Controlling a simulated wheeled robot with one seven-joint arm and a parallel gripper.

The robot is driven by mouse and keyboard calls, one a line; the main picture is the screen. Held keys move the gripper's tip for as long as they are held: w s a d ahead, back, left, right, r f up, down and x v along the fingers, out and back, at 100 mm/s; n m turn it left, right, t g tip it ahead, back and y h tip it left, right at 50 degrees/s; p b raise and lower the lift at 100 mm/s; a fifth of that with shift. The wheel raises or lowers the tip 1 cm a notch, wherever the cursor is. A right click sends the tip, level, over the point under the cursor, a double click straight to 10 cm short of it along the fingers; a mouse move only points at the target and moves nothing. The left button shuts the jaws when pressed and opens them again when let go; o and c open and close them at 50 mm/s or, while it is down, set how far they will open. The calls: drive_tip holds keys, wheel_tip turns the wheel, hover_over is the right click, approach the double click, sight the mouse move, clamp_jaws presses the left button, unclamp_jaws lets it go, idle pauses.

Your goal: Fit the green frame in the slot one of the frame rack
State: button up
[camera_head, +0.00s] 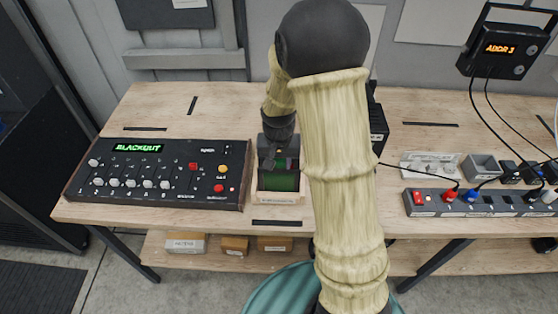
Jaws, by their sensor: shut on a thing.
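The green frame (281,180) shows as a dark green panel just below my gripper. My gripper (272,160) points down at the middle of the bench and is shut on the green frame; its fingertips are small and dark in this view. The frame rack (279,198) appears as a light wooden holder around and in front of the green panel, between the console and my arm. I cannot tell which slot is which, or whether the frame sits in a slot or just above it.
A black console (160,172) reading BLACKOUT stands close on the left. A dark box (378,128) is partly behind my arm. On the right are a power strip (480,203), a grey tray (430,165) and a cabled display unit (503,50).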

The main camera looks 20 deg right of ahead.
drive_tip(key=shift+f, duration=0.4)
drive_tip(key=o, duration=1.1)
drive_tip(key=shift+o, duration=0.2)
wheel_tip(320, 180, up, 17)
drive_tip(key=s+b, duration=0.2)
drive_tip(key=shift+a+r+b, duration=0.15)
drive_tip(key=shift+a+b, duration=0.2)
